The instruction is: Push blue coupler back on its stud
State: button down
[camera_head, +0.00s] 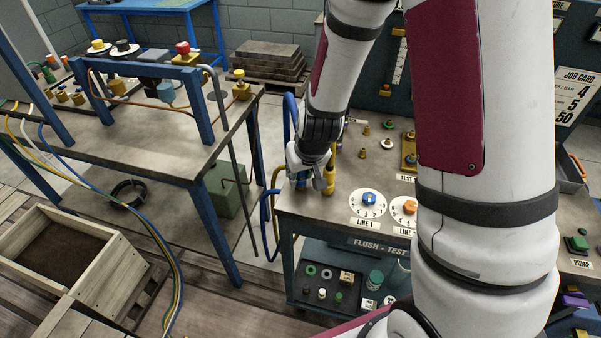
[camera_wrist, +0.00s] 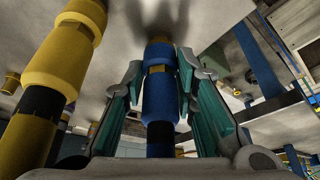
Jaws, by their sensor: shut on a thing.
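The blue coupler (camera_wrist: 160,105) stands between the two teal-padded fingers of my gripper (camera_wrist: 159,76) in the wrist view. My gripper is shut on it. Its far end meets the pale bench surface, and a brass-coloured band shows near that end. The stud itself is hidden, so I cannot tell how far the coupler sits on it. In the head view my gripper (camera_head: 316,182) is low at the left corner of the flush-test bench (camera_head: 305,210). Its fingers hide most of the coupler there.
A yellow coupler (camera_wrist: 57,70) stands close beside my gripper; it also shows in the head view (camera_head: 331,172). Blue and yellow hoses hang off the bench's left edge. Dials (camera_head: 369,203) and small brass fittings (camera_head: 363,154) lie to the right. A workbench (camera_head: 150,150) stands left across a gap.

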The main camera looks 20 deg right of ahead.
jog(key=c, duration=1.2)
grip_release()
jog(key=shift+f, duration=0.1)
jog(key=v, duration=1.2)
jog(key=s+r, duration=0.4)
jog(key=s, duration=0.2)
jog(key=s+r, duration=0.5)
jog(key=s, duration=0.2)
jog(key=s+r, duration=0.5)
jog(key=s, duration=0.2)
jog(key=shift+s+d+r, duration=0.1)
jog(key=shift+s+d, duration=0.05)
jog(key=shift+d, duration=0.05)
